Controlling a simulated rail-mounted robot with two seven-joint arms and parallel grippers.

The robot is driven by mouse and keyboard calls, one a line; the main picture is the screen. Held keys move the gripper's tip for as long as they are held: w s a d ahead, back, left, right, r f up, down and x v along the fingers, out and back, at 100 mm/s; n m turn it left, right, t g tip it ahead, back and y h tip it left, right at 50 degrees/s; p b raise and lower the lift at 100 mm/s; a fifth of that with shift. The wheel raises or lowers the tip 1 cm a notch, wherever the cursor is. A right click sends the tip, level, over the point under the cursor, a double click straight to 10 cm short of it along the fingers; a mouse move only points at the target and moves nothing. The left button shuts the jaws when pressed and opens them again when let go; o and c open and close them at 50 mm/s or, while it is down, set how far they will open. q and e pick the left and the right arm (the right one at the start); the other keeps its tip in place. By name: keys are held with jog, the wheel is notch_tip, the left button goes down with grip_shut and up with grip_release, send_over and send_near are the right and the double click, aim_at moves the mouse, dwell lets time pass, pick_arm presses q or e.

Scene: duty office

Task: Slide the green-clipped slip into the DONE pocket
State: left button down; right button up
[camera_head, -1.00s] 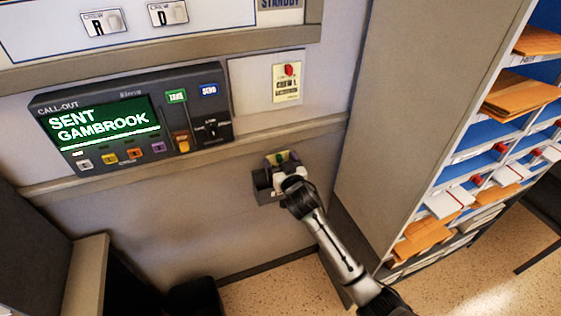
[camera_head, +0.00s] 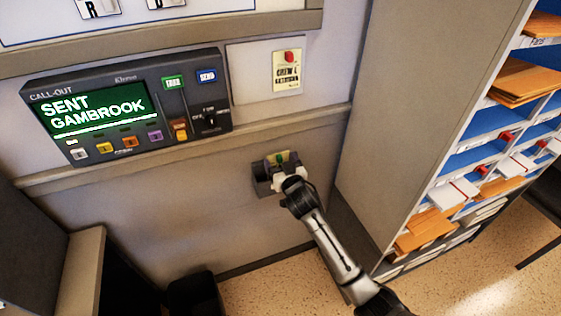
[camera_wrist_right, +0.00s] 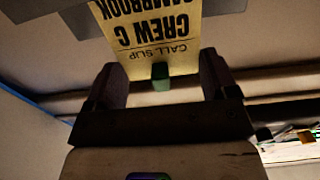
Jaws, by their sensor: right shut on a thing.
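The yellow call slip (camera_wrist_right: 155,30) reads CREW C and GAMBROOK, upside down in the right wrist view. Its green clip (camera_wrist_right: 160,76) sits between the fingers of my right gripper (camera_head: 284,170), which is shut on it. In the head view the gripper is at a small dark grey wall pocket (camera_head: 262,180) below the ledge, with a bit of yellow and green showing there. Grey parts (camera_wrist_right: 36,10) flank the slip's far end in the wrist view. That end leaves the frame, so I cannot tell how deep it sits. No DONE lettering is readable. My left gripper is out of view.
A red-clipped slip (camera_head: 287,72) hangs on a wall panel above the ledge (camera_head: 190,150). The call-out console (camera_head: 130,105) reads SENT GAMBROOK. A tall shelf unit (camera_head: 395,110) with orange envelopes (camera_head: 520,80) stands close on the right of my arm.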

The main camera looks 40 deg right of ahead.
jog(key=shift+f+b, duration=1.2)
jog(key=shift+f, duration=0.75)
jog(key=o, duration=0.9)
jog(key=shift+o, duration=0.2)
jog(key=p+v, duration=0.4)
jog(key=v, duration=1)
